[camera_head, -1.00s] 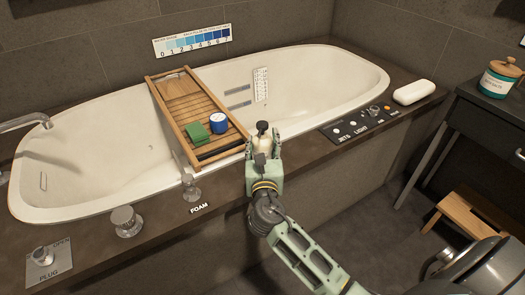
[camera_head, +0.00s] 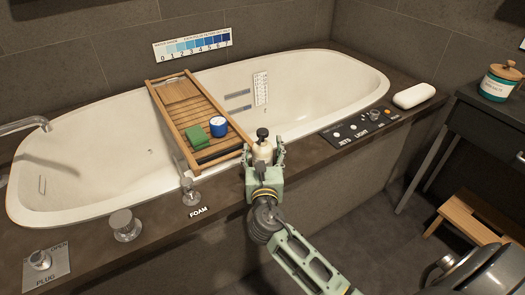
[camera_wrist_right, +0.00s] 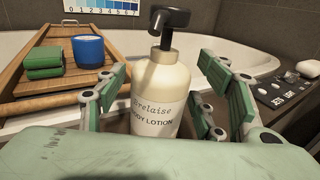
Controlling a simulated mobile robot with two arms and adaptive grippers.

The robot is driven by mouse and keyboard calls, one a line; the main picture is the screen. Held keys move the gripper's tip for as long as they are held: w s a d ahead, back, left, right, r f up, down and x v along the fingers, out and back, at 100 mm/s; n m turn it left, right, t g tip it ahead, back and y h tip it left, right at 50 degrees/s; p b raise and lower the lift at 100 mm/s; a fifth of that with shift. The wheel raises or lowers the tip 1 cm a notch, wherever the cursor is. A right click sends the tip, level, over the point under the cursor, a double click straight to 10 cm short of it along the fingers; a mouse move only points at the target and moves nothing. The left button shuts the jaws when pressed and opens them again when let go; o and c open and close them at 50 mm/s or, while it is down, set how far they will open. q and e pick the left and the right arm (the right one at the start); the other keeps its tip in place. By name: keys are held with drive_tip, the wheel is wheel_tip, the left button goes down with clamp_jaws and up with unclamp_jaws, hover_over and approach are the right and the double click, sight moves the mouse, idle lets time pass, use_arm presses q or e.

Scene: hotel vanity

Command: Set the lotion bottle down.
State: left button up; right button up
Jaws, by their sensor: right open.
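The lotion bottle (camera_head: 262,150) is cream with a black pump and stands upright at the tub's front ledge, right of the wooden bath tray. My right gripper (camera_head: 264,158) is around it with its fingers apart. In the right wrist view the bottle (camera_wrist_right: 160,95) stands between the two green finger pads, with a visible gap on its right side. Its base is hidden behind the gripper's body, so its contact with the ledge does not show clearly. My left gripper is not in view.
The wooden bath tray (camera_head: 183,88) spans the tub (camera_head: 310,75) and holds a green cloth (camera_head: 197,137) and a blue cup (camera_head: 218,126). Right of the bottle on the ledge are a control panel (camera_head: 352,131) and a white pillow-like block (camera_head: 414,95). The foam knob (camera_head: 190,192) is to the left.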

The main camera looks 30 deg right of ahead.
sight(263, 157)
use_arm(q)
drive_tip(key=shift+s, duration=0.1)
use_arm(e)
drive_tip(key=shift+r, duration=0.1)
drive_tip(key=p+v, duration=0.1)
drive_tip(key=v, duration=0.5)
drive_tip(key=s+d+f+m+g+y, duration=0.1)
drive_tip(key=s+f+m+g, duration=0.35)
drive_tip(key=s+m, duration=0.3)
drive_tip(key=s+d+f+m+g, duration=0.1)
drive_tip(key=s+f+m+g, duration=0.2)
drive_tip(key=s+f+m, duration=0.35)
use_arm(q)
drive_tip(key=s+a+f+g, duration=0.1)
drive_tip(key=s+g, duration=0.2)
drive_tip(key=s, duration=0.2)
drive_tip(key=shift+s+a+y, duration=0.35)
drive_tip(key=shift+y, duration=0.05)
use_arm(e)
drive_tip(key=s+a+f+m+g+y, duration=0.1)
drive_tip(key=s+a+m+g+y, duration=0.1)
drive_tip(key=s+m, duration=0.5)
drive_tip(key=s+a+f+m+g+y, duration=0.1)
drive_tip(key=s+a+m+g+y, duration=0.2)
drive_tip(key=s+m, duration=0.4)
drive_tip(key=a+m+y, duration=0.1)
drive_tip(key=a, duration=0.1)
drive_tip(key=shift+a+f+y, duration=0.35)
drive_tip(key=shift+a+y, duration=0.05)
